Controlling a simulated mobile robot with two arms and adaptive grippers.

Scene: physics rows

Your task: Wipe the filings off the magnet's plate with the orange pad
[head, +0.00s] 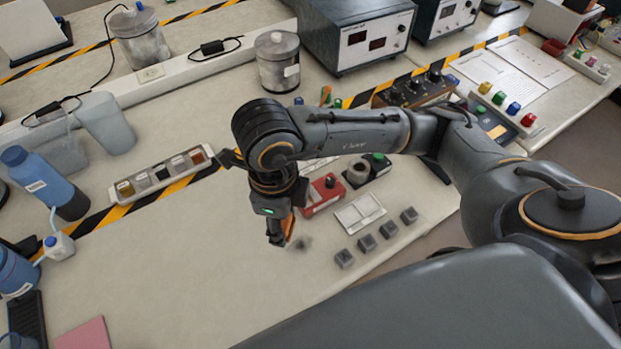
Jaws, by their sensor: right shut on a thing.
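My right gripper (277,238) points down over the front of the bench and is shut on the orange pad (290,224). Only a narrow orange strip of the pad shows beside the dark fingers. A dark grey smudge that looks like filings (303,243) lies on a pale surface just right of the fingertips. The pad's lower edge is close to it; I cannot tell whether it touches. The edges of the magnet's plate are not clear, partly hidden by my gripper. My left gripper is not in view.
A sample rack (160,178) stands left. The bench at front left is clear up to a pink sheet (84,335).

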